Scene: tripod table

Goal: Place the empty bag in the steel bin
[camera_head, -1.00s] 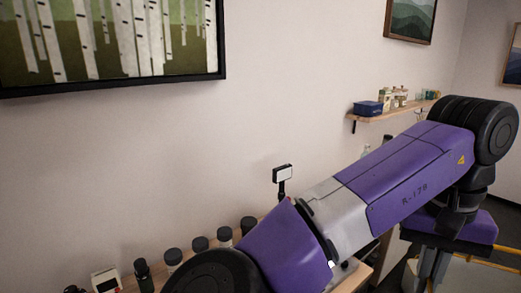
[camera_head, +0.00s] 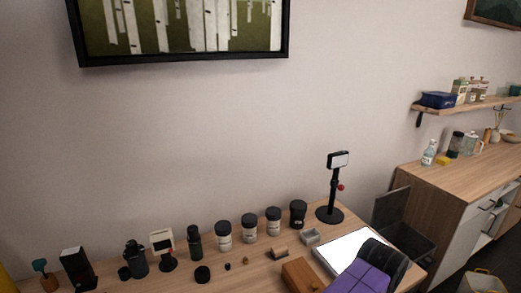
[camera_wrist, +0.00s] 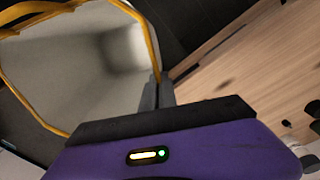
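The empty bag (camera_wrist: 75,75) fills the left of the wrist view, pale inside with yellow straps and its mouth open. My gripper (camera_wrist: 156,92) has its grey fingers close together at the bag's edge, where a yellow strap meets them, and looks shut on it. In the head view my gripper is out of frame. A pale thing with yellow edging (camera_head: 487,284) is cut off at the lower right; I cannot tell whether it is the same bag. A dark grey open bin (camera_head: 408,240), which looks like the steel bin, stands at the table's right end.
The wooden table (camera_head: 225,277) carries several jars, a small stand (camera_head: 334,190) and a white panel (camera_head: 352,246). A cabinet (camera_head: 465,178) with bottles stands behind the bin. My purple arm covers the table's front right. A wooden top (camera_wrist: 240,65) lies beside the bag.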

